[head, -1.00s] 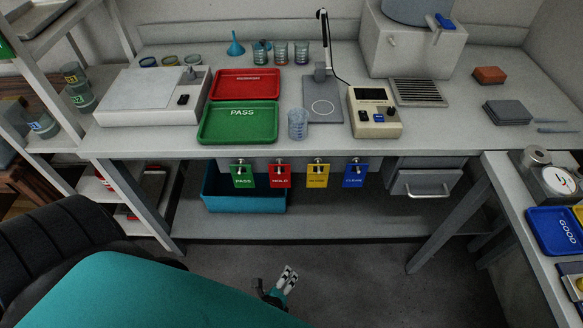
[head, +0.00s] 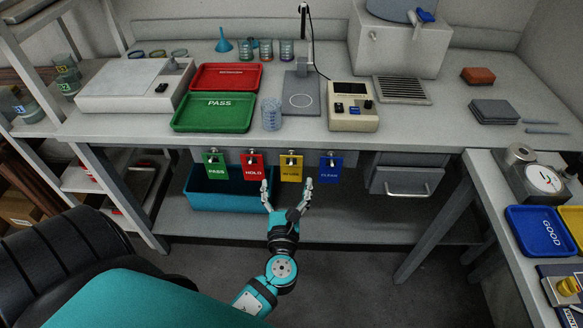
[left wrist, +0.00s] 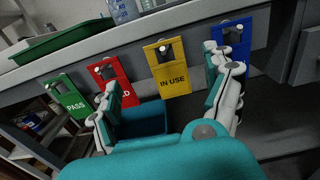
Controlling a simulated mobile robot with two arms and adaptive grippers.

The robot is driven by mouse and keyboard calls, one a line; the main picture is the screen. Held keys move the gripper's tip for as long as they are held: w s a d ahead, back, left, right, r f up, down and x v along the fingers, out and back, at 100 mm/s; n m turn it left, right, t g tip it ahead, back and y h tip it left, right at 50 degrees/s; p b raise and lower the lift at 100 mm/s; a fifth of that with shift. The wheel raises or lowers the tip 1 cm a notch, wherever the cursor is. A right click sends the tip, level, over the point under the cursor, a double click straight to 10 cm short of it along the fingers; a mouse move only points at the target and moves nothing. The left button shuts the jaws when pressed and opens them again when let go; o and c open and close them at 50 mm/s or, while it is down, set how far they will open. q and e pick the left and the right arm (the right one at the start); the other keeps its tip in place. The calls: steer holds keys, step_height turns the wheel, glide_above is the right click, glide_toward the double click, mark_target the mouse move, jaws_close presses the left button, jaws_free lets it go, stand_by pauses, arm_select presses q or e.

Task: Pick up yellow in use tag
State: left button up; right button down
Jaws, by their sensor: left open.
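The yellow IN USE tag (head: 291,170) hangs from a peg on the front edge of the bench, between the red HOLD tag (head: 252,167) and the blue CLEAN tag (head: 330,169). In the left wrist view the yellow tag (left wrist: 174,81) shows between my open fingers and beyond them. My left gripper (head: 286,192) is open and empty, just below and in front of the tag; no contact shows. In the left wrist view its fingers (left wrist: 172,88) cover parts of the red and blue tags. My right gripper is not in view.
The green PASS tag (head: 217,165) hangs at the left of the row. A teal bin (head: 225,197) stands on the lower shelf behind the tags. A drawer (head: 407,182) is to the right. The bench top above holds trays, a glass beaker (head: 271,114) and instruments.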

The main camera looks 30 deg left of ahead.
mark_target(291, 165)
arm_select(q)
steer(key=x, duration=0.6)
steer(key=shift+w+d+p, duration=0.2)
steer(key=shift+w+p, duration=0.2)
steer(key=shift+w, duration=0.15)
steer(key=shift+w+a+f, duration=0.1)
steer(key=shift+w+a, duration=0.1)
steer(key=shift+w, duration=0.05)
steer(key=shift+c, duration=0.2)
steer(key=c, duration=0.8)
